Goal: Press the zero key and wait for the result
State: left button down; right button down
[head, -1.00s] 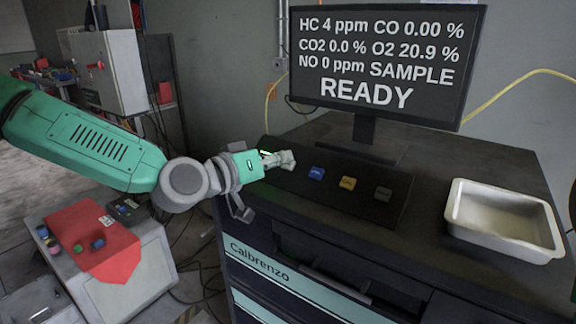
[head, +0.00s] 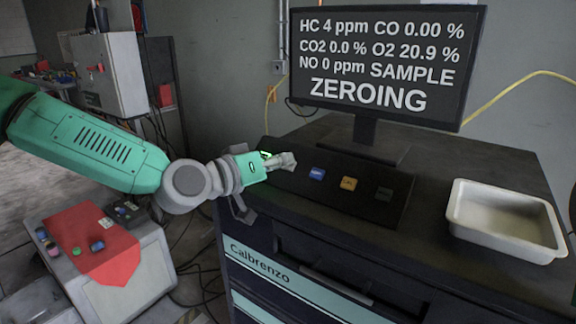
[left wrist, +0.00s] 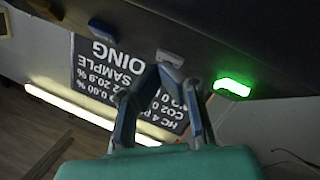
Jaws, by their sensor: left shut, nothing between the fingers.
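The monitor (head: 385,65) reads "ZEROING" in large letters, below gas readings with HC 4 ppm and O2 20.9 %. In front of it lies a dark key panel (head: 345,208) with a blue key (head: 317,174), an orange key (head: 349,184) and a dark grey key (head: 384,194). A brightly lit green key (left wrist: 232,87) shows in the left wrist view. My left gripper (head: 288,161) is shut and empty over the panel's left end, left of the blue key. I cannot tell whether its tips touch anything. Key labels are unreadable. My right gripper is out of view.
A white tray (head: 505,250) stands on the right of the dark cabinet top. A yellow cable (head: 510,88) hangs on the wall behind.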

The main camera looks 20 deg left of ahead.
pick_arm(q)
jog(key=shift+s+a+r+p, duration=0.15)
jog(key=shift+s+r+p, duration=0.35)
jog(key=shift+r, duration=0.1)
jog(key=s+r+p, duration=0.1)
jog(key=r, duration=0.1)
jog(key=s+a+r+p, duration=0.1)
jog(key=s+p, duration=0.1)
jog(key=shift+a+r, duration=0.1)
jog(key=shift+r, duration=0.3)
dwell(0.8)
